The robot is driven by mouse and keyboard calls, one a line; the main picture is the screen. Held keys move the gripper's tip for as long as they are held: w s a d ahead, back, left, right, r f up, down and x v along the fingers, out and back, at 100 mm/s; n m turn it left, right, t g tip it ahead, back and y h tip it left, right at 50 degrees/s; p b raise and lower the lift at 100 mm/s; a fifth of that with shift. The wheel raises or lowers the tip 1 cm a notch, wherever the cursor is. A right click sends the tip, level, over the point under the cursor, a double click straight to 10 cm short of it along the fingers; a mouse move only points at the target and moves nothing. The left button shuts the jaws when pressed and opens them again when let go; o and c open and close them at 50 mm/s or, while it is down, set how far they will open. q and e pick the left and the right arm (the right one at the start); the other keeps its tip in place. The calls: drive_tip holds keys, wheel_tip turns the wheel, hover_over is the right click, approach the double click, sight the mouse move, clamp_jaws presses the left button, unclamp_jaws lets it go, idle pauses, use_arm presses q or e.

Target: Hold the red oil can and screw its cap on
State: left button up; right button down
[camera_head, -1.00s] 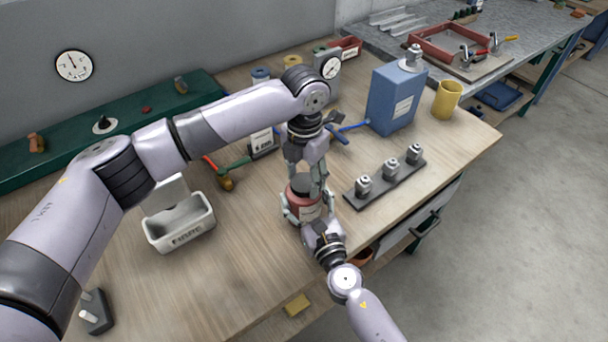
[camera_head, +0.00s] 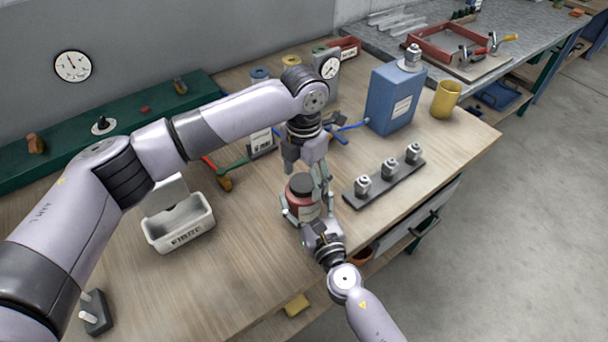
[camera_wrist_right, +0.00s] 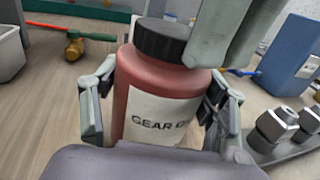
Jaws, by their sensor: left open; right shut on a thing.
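The red oil can (camera_head: 299,204) stands upright on the wooden bench, and its "GEAR O..." label faces the camera in the right wrist view (camera_wrist_right: 160,100). Its black cap (camera_wrist_right: 162,40) sits on top of the can; how tightly it is seated I cannot tell. My right gripper (camera_head: 304,214) is shut around the can's body, one finger on each side. My left gripper (camera_head: 308,175) points down from above, open, its fingers beside and above the cap. In the wrist view its grey fingers (camera_wrist_right: 232,30) cover the cap's right side.
A dark rack (camera_head: 388,184) with several metal fittings lies to the right. A blue can (camera_head: 392,100) and yellow mug (camera_head: 446,98) stand behind it.

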use_arm(q)
drive_tip(key=shift+r, duration=0.1)
drive_tip(key=shift+r, duration=2.15)
drive_tip(key=shift+c, duration=0.5)
